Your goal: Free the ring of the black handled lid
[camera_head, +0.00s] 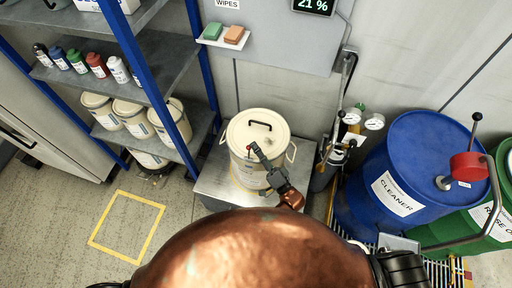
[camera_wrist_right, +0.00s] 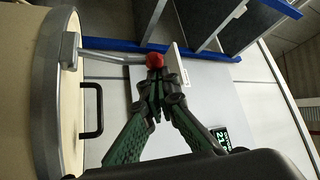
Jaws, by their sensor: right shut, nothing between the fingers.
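The lid (camera_head: 262,126) with the black handle (camera_head: 260,124) sits on a cream pail (camera_head: 246,172). In the right wrist view the handle (camera_wrist_right: 94,110) and the grey ring (camera_wrist_right: 50,130) around the lid show at the left. A grey lever (camera_wrist_right: 110,56) runs from a latch on the ring and ends in a red knob (camera_wrist_right: 155,60), which sticks out from the rim. My right gripper (camera_wrist_right: 155,78) is shut and empty, its tips right at the knob; I cannot tell whether they touch. In the head view it (camera_head: 255,150) is over the pail's near side.
The pail stands on a grey stand (camera_head: 213,185). A shelf rack (camera_head: 180,85) with bottles and pails is at the left. Gauges (camera_head: 374,122) and a blue drum (camera_head: 420,150) stand at the right. The yellow floor square (camera_head: 126,226) is empty.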

